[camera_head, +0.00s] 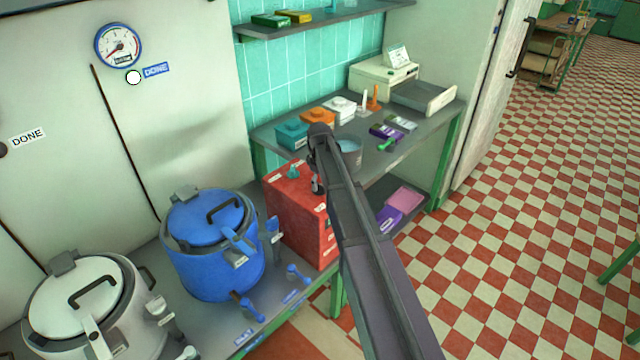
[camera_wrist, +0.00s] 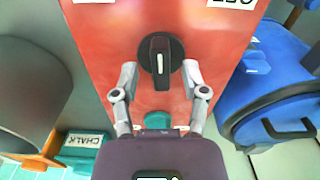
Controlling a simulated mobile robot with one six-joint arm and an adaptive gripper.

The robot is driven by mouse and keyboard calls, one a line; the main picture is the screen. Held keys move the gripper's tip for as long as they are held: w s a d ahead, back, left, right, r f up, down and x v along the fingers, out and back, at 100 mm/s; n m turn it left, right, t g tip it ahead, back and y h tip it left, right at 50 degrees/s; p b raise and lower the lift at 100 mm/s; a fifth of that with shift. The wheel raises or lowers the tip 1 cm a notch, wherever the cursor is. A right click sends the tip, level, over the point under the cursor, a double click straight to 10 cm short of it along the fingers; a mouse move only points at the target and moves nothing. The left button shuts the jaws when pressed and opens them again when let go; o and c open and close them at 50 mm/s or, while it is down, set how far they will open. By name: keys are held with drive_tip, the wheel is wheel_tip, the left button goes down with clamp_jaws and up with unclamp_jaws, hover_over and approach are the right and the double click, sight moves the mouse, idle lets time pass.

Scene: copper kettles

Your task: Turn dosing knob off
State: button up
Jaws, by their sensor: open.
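A black round knob (camera_wrist: 160,62) with a raised bar sits on the red box (camera_wrist: 110,35) in the wrist view. In the head view, my gripper (camera_head: 317,186) is at the top of the red box (camera_head: 290,212), and my arm hides part of the box. The knob cannot be made out there.
A teal part (camera_head: 293,172) stands on the box top. A blue kettle (camera_head: 212,245) is close on the left, a white kettle (camera_head: 85,305) beyond it. A grey pot (camera_head: 350,155) and coloured containers stand on the shelf behind.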

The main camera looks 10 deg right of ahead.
drive_tip(key=shift+c, duration=0.2)
clamp_jaws()
drive_tip(key=shift+m, duration=0.4)
drive_tip(key=m, duration=0.9)
idle(0.4)
